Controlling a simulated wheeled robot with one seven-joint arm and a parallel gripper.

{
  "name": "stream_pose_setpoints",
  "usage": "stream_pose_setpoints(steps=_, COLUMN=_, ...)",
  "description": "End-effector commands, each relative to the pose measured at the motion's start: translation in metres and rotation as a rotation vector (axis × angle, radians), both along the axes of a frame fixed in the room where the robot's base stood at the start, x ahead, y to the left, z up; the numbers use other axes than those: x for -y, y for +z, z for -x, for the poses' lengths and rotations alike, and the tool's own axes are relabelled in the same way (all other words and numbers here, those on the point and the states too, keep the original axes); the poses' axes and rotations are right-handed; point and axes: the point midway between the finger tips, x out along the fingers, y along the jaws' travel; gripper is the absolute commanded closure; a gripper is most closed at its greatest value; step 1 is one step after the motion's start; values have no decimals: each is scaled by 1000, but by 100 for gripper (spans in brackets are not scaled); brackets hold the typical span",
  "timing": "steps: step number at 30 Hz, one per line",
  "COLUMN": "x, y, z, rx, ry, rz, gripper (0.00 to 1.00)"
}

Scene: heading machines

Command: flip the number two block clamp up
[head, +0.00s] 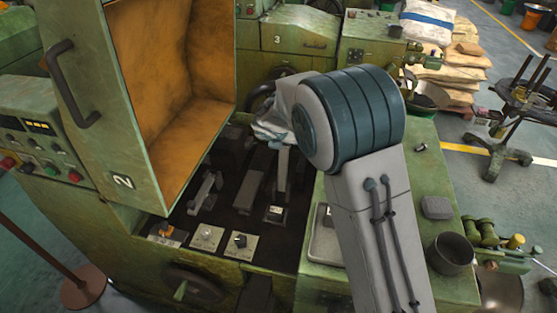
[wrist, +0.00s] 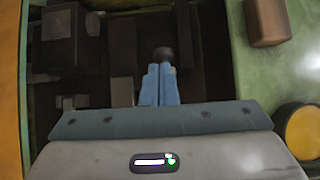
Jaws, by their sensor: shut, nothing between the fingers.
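The number two machine has its cover standing open, with a "2" plate (head: 122,182) on it. In its dark bed stand several grey clamp-like parts: one lever at the left (head: 206,190), a block in the middle (head: 249,190) and an upright piece at the right (head: 283,165). I cannot tell for sure which is the block clamp. My gripper's blue fingers (wrist: 160,85) are shut and empty over the bed in the wrist view. A dark knob (wrist: 163,54) shows just beyond the fingertips; contact is unclear. My arm hides part of the bed in the head view.
The open cover (head: 172,60) rises at the left of the bed. A green ledge (head: 430,165) at the right holds a grey block (head: 437,207) and a dark cup (head: 450,253). Machine number three (head: 290,35) stands behind.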

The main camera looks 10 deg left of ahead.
Motion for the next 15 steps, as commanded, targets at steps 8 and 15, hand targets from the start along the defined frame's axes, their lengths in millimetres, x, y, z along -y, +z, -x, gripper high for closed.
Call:
stream_pose_setpoints(steps=8, x=-3, y=41, z=34, rx=4, ry=3, rz=-3, gripper=100)
stream_pose_setpoints(steps=15, x=-4, y=71, z=59, rx=5, ry=1, rz=-1, gripper=100)
